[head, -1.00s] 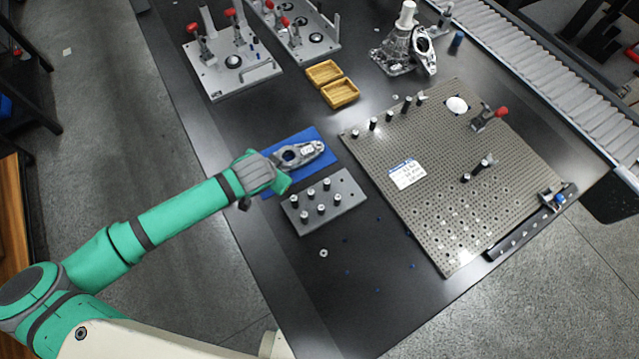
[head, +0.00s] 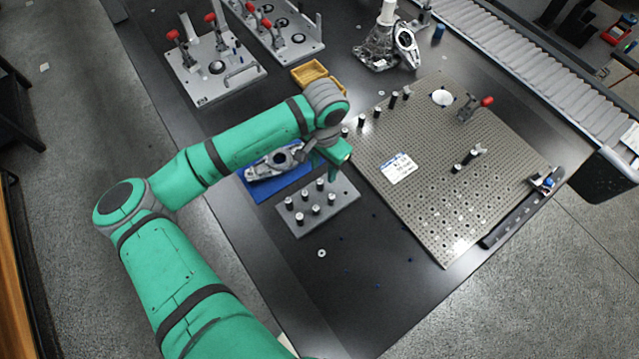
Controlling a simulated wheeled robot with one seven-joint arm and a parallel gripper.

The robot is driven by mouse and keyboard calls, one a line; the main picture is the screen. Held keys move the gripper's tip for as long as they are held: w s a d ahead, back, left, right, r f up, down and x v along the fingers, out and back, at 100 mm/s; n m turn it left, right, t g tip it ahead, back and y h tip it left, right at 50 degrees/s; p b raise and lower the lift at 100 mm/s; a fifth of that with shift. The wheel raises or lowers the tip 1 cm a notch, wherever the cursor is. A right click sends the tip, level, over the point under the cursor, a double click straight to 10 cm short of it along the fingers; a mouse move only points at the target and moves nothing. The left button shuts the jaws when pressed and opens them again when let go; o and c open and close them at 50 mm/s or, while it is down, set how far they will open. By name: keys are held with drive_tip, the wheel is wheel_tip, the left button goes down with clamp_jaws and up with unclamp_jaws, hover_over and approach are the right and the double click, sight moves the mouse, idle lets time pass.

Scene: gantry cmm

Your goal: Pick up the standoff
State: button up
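Several small standoffs, dark with pale tops, stand upright in a grey block (head: 340,208) on the black table. One standoff (head: 314,210) is at the block's front edge and another (head: 288,203) at its left. More similar posts, such as one post (head: 377,112), stand on the perforated plate (head: 440,215). My gripper (head: 333,172) hangs over the far right end of the block, close to the standoffs there. Its fingers are small and partly hidden by my wrist, so I cannot tell whether they are open or touch a standoff.
A blue mat (head: 262,188) with a metal casting (head: 270,164) lies behind the block. Yellow trays (head: 308,72) are partly behind my arm. Clamp fixtures (head: 215,75) stand at the back left. A small washer (head: 321,253) lies in front on mostly clear table.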

sight(320, 181)
wheel_tip(320, 181, down, 3)
drive_tip(key=shift+f, duration=0.1)
drive_tip(key=shift+s+a+f, duration=0.1)
drive_tip(key=shift+a+f, duration=0.05)
drive_tip(key=shift+f, duration=0.75)
drive_tip(key=shift+w+a+f, duration=0.1)
drive_tip(key=shift+a+f, duration=0.1)
drive_tip(key=shift+f, duration=0.65)
drive_tip(key=shift+s+a+f, duration=0.1)
drive_tip(key=shift+a+f, duration=0.05)
drive_tip(key=shift+f, duration=0.75)
clamp_jaws()
